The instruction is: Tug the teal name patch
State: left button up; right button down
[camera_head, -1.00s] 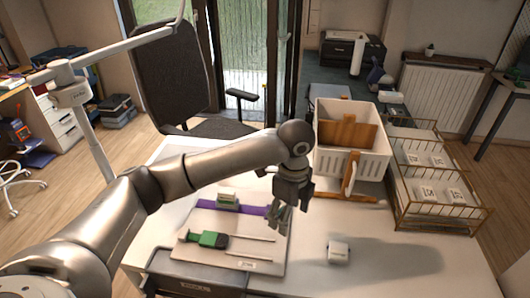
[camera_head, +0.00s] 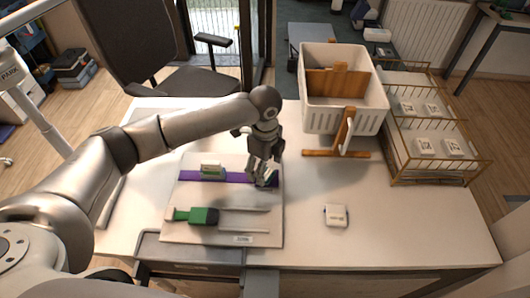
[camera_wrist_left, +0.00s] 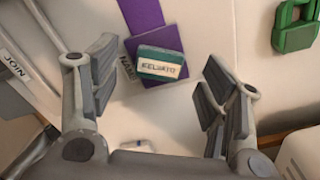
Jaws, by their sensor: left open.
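The teal name patch (camera_wrist_left: 160,64) has a white lettered label and sits at the end of a purple strap (camera_wrist_left: 145,15) in the left wrist view. In the head view the purple strap (camera_head: 242,179) lies across a pale board (camera_head: 187,238), and the patch (camera_head: 271,177) is partly hidden behind my fingers. My left gripper (camera_head: 262,182) is over the strap's right end. In the wrist view my left gripper (camera_wrist_left: 158,88) is open, its fingers on either side of the patch and apart from it. My right gripper is not in view.
A small white box (camera_head: 335,215) lies to the right on the white table. A white crate (camera_head: 345,98), a wooden stand (camera_head: 322,153) and a wire rack (camera_head: 430,178) stand farther back.

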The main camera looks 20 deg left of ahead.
aim_at(267, 176)
pick_arm(q)
jog(key=shift+f, duration=1.2)
jog(key=shift+c, duration=0.6)
jog(key=c, duration=0.9)
jog(key=shift+o, duration=1)
jog(key=c, duration=0.4)
jog(key=shift+o, duration=0.2)
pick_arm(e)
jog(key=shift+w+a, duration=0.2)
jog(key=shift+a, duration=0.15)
pick_arm(q)
jog(key=shift+r, duration=0.1)
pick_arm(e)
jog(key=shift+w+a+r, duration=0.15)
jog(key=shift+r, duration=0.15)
pick_arm(q)
jog(key=shift+s+f+p, duration=0.1)
jog(key=shift+f+p, duration=0.1)
jog(key=shift+p, duration=0.3)
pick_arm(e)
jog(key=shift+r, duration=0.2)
